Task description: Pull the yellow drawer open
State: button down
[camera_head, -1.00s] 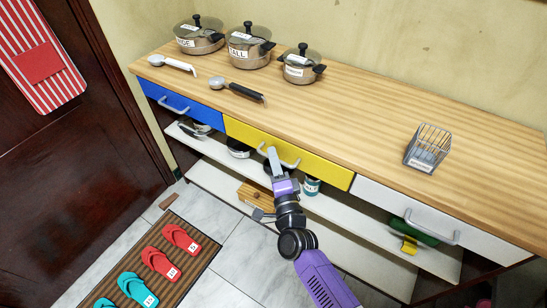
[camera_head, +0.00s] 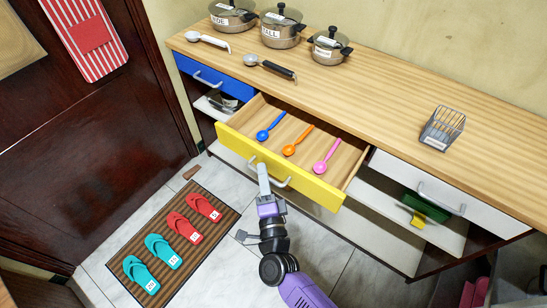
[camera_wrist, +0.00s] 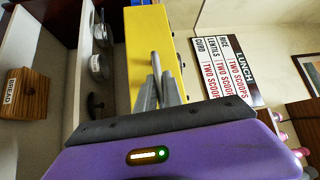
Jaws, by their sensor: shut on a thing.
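The yellow drawer (camera_head: 278,166) stands pulled well out from the counter in the head view. Inside it lie a blue scoop (camera_head: 270,127), an orange scoop (camera_head: 297,141) and a pink scoop (camera_head: 327,157). My gripper (camera_head: 262,170) is at the drawer's front, shut on its grey handle (camera_head: 283,183). In the wrist view the yellow front (camera_wrist: 152,50) shows beyond my gripper's fingers (camera_wrist: 157,88), which close around the handle bar. The fingers hide part of the handle.
A blue drawer (camera_head: 212,79) at the left and a white drawer (camera_head: 440,195) at the right are shut. Several lidded pots and a wire basket (camera_head: 442,128) stand on the counter. A mat (camera_head: 222,238) with slippers lies on the floor at the left.

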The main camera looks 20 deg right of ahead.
jog(key=shift+s+a+f, duration=0.1)
jog(key=shift+s+a, duration=0.55)
jog(key=shift+a, duration=0.2)
jog(key=c, duration=1.8)
grip_release()
jog(key=shift+s+a+f, duration=0.15)
jog(key=shift+s+a, duration=0.05)
jog(key=shift+s, duration=1.1)
jog(key=shift+s+a+f, duration=0.15)
jog(key=shift+s+f, duration=0.05)
jog(key=shift+s, duration=1.05)
jog(key=shift+s+a+f, duration=0.15)
jog(key=shift+s+a, duration=0.05)
jog(key=shift+s, duration=1.1)
